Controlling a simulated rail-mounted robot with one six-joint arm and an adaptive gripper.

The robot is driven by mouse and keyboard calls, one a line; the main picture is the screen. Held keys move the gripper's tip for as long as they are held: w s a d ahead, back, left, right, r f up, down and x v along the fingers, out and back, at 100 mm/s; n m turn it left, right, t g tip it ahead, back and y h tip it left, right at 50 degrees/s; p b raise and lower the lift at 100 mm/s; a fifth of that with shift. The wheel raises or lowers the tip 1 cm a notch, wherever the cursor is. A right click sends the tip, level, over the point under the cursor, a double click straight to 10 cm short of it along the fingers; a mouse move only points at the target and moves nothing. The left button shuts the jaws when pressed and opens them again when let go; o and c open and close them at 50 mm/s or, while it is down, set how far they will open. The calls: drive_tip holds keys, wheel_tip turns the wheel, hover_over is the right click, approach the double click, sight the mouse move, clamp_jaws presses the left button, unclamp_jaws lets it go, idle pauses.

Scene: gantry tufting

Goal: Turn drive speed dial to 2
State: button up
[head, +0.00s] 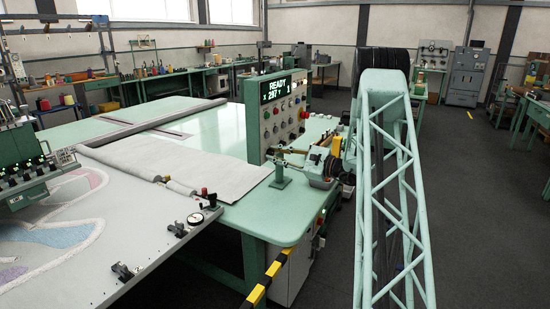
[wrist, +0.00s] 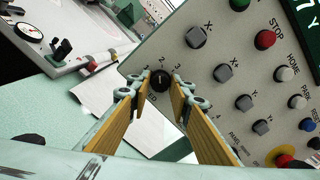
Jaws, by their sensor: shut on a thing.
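The drive speed dial (wrist: 160,79) is a small black knob with a light pointer mark, at the lower left corner of the grey control panel (wrist: 195,75) in the wrist view. Small numerals, including 2 and 3, are printed around it. Which numeral the mark points at is too small to tell. My gripper (wrist: 161,86) is shut on the dial, with one yellow-padded finger on each side.
Square X and Y buttons (wrist: 196,38), a red stop button (wrist: 265,39) and a red knob on yellow (wrist: 284,161) are on the same panel.

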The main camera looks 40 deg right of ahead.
idle(0.3)
drive_tip(key=o, duration=0.8)
drive_tip(key=shift+o, duration=0.2)
drive_tip(key=shift+s+d, duration=0.1)
drive_tip(key=shift+s, duration=0.05)
drive_tip(key=v, duration=1.1)
drive_tip(key=shift+s, duration=0.3)
drive_tip(key=shift+d, duration=0.1)
